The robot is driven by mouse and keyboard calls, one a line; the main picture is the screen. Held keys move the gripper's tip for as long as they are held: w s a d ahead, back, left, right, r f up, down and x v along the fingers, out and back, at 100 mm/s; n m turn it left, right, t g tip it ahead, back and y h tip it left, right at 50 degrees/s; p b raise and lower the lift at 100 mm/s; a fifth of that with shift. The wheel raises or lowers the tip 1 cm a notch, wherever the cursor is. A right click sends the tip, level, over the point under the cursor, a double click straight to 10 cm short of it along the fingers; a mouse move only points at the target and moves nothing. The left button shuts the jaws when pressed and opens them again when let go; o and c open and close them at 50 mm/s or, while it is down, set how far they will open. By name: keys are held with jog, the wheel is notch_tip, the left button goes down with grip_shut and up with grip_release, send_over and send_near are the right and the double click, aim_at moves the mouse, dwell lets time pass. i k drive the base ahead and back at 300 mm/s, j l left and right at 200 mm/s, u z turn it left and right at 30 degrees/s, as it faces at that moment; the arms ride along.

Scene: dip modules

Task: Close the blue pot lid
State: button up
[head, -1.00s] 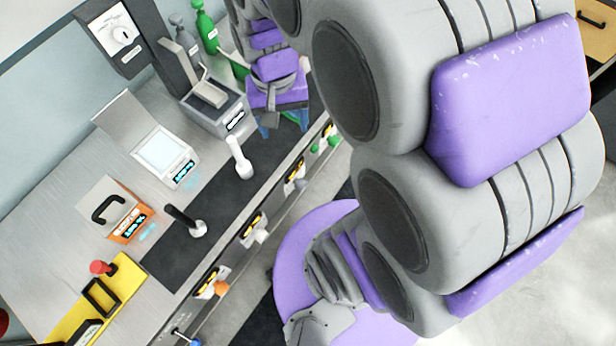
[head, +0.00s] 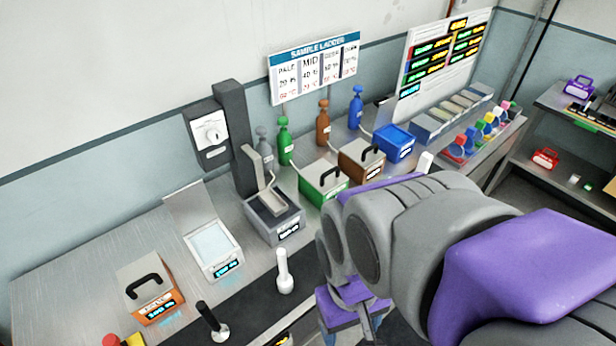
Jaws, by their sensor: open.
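The blue pot (head: 396,143) stands on the bench at the centre right, beyond the brown pot. Its top shows blue, with no black handle on it like those on the other pots. A dark piece shows just behind it, but I cannot tell whether that is its lid. My gripper (head: 352,316) is low at the bottom centre, in front of the bench and well apart from the blue pot. It is open, and its fingertips are largely cut off by the frame edge.
The brown pot (head: 361,160), green pot (head: 323,181) and orange pot (head: 151,293) have black handles on top. Coloured bottles (head: 323,125) stand behind. A white post (head: 284,270) and a black post (head: 212,322) rise at the front. A colourful rack (head: 478,135) is at right.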

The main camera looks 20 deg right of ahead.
aim_at(386, 109)
jog(key=i+l, duration=0.15)
jog(key=l, duration=0.3)
jog(key=i+l+u, duration=0.1)
jog(key=l, duration=0.35)
jog(key=i+l, duration=0.2)
jog(key=l, duration=0.25)
jog(key=i+l, duration=0.15)
jog(key=l, duration=0.25)
jog(key=i+l+u, duration=0.1)
jog(key=l, duration=0.35)
jog(key=i+l, duration=0.15)
jog(key=l, duration=0.35)
jog(key=i+l+u, duration=0.1)
jog(key=l, duration=0.35)
